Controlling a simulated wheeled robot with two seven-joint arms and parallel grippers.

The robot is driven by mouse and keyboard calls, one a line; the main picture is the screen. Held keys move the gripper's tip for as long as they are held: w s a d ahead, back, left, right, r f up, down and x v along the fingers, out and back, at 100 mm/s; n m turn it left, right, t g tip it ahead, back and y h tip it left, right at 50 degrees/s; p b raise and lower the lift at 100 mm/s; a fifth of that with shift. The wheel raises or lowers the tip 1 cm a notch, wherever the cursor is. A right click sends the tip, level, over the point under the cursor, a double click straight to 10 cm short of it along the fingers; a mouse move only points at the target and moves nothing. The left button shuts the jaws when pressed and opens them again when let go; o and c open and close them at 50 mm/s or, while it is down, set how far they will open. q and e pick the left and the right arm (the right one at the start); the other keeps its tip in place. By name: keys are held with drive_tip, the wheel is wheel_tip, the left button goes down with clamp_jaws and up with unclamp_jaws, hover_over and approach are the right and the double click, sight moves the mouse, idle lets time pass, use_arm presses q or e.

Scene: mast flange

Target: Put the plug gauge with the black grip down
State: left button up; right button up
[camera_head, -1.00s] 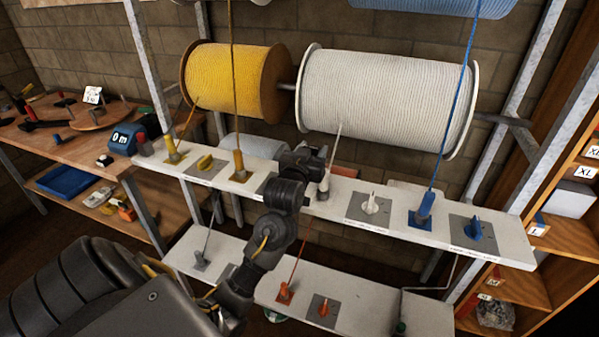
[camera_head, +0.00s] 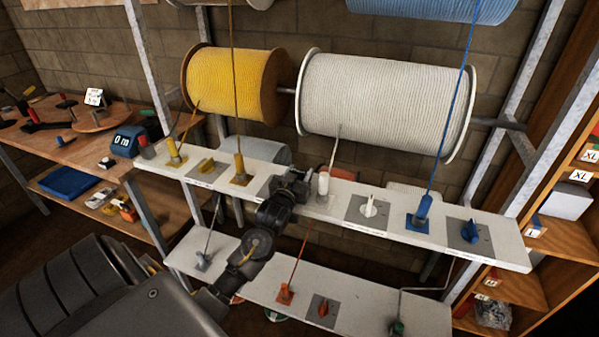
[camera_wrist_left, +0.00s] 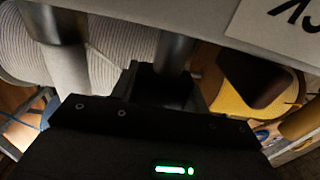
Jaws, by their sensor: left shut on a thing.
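My left gripper (camera_head: 291,184) is low over the upper white shelf (camera_head: 345,227), between the yellow rope post (camera_head: 239,168) and the white rope post (camera_head: 323,184). In the left wrist view its jaws are shut on a dark piece (camera_wrist_left: 163,86) with a grey metal cylinder (camera_wrist_left: 176,50) against it, which I take for the plug gauge with the black grip. In the head view the gauge is hidden by the gripper and wrist. I cannot tell whether it touches the shelf. My right gripper is out of view.
A white knob (camera_head: 369,206), a blue post (camera_head: 422,211) and a blue knob (camera_head: 470,232) stand on the shelf to the right, a yellow knob (camera_head: 206,164) to the left. Yellow (camera_head: 224,84) and white (camera_head: 385,103) rope spools hang behind. A lower shelf (camera_head: 260,283) runs below.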

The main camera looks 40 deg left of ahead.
use_arm(q)
drive_tip(key=shift+f, duration=0.15)
drive_tip(key=o, duration=1.1)
